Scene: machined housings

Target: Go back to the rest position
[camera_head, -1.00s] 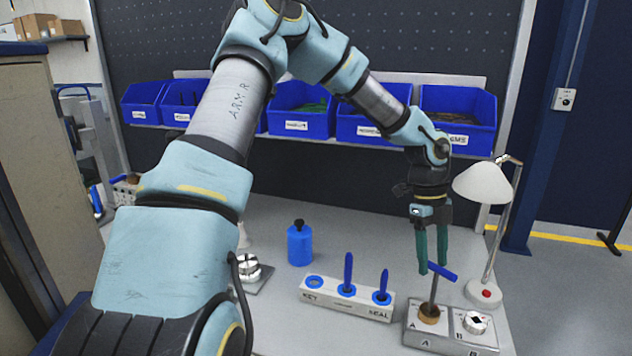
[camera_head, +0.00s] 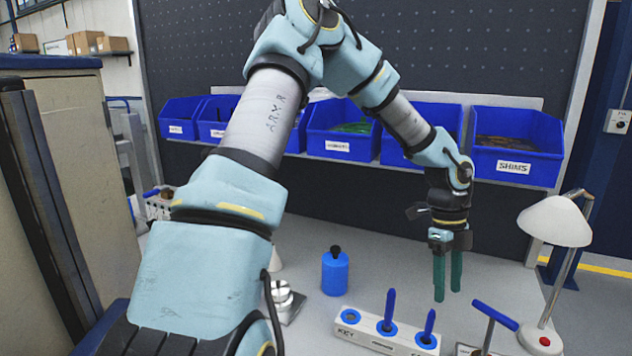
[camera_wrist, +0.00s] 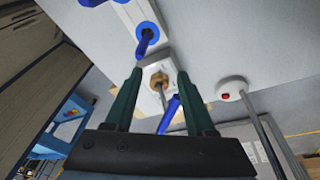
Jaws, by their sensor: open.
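My gripper (camera_head: 447,277) hangs above the right part of the bench with its green fingers apart and nothing between them. It also shows in the wrist view (camera_wrist: 164,88). In the head view, the blue T-handled tool (camera_head: 494,314) stands upright below and to the right of the fingers, apart from them. Its base is cut off by the picture's lower edge. In the wrist view its blue handle (camera_wrist: 170,113) shows between the fingers but farther off, over a brass-coloured part (camera_wrist: 159,81).
A white holder (camera_head: 365,338) with blue-handled tools stands left of the T-handle. A blue bottle (camera_head: 335,273) and a metal part (camera_head: 284,296) are farther left. A lamp (camera_head: 556,222) stands at the right. Blue bins (camera_head: 341,146) line the shelf behind.

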